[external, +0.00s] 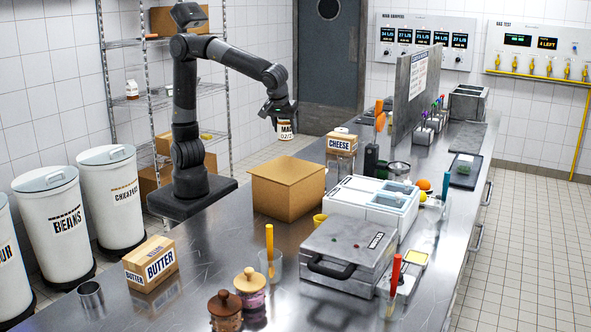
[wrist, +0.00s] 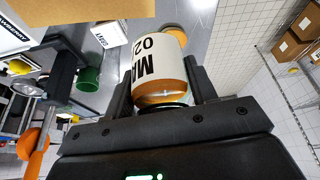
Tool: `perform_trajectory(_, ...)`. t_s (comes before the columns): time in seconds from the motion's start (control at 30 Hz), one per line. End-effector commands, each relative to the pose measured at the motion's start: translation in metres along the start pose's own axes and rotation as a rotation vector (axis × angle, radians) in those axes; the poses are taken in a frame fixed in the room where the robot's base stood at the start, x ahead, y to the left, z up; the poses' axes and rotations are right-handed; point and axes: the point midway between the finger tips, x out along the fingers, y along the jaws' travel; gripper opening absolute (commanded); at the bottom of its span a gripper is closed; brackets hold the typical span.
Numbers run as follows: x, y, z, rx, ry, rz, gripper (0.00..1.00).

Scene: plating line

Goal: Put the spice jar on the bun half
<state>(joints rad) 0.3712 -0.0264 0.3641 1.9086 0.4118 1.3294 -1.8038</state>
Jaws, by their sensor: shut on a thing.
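The spice jar (external: 285,128) is amber with a white label reading "MA" and "02". It is in my gripper (external: 281,112), held in the air behind the cardboard box. In the wrist view the jar (wrist: 158,68) sits between the two dark fingers of my gripper (wrist: 160,90), which is shut on it. A rounded tan-brown patch (wrist: 174,33) shows past the jar's far end; I cannot tell whether it is the jar's own base or the bun half. I cannot make out the bun half for certain in either view.
A grey press (external: 348,252), white bins (external: 372,200) and a butter box (external: 151,263) are nearer. A tall grey divider (external: 408,90) stands further right.

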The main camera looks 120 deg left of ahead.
Motion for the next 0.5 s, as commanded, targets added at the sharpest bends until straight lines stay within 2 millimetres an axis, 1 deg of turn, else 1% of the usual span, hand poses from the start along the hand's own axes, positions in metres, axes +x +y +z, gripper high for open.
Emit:
perform_trajectory(0.03, 0.005, -0.007, -0.012, -0.056, -0.001, -0.023, 0.22)
perform_trajectory(0.1, 0.011, -0.016, -0.025, -0.126, -0.001, -0.051, 0.22)
perform_trajectory(0.3, 0.025, -0.036, -0.05, -0.273, -0.001, -0.112, 0.22)
perform_trajectory(0.37, 0.036, -0.035, -0.043, -0.262, 0.002, -0.113, 0.22)
perform_trajectory(0.5, 0.054, -0.035, -0.035, -0.261, 0.001, -0.11, 0.22)
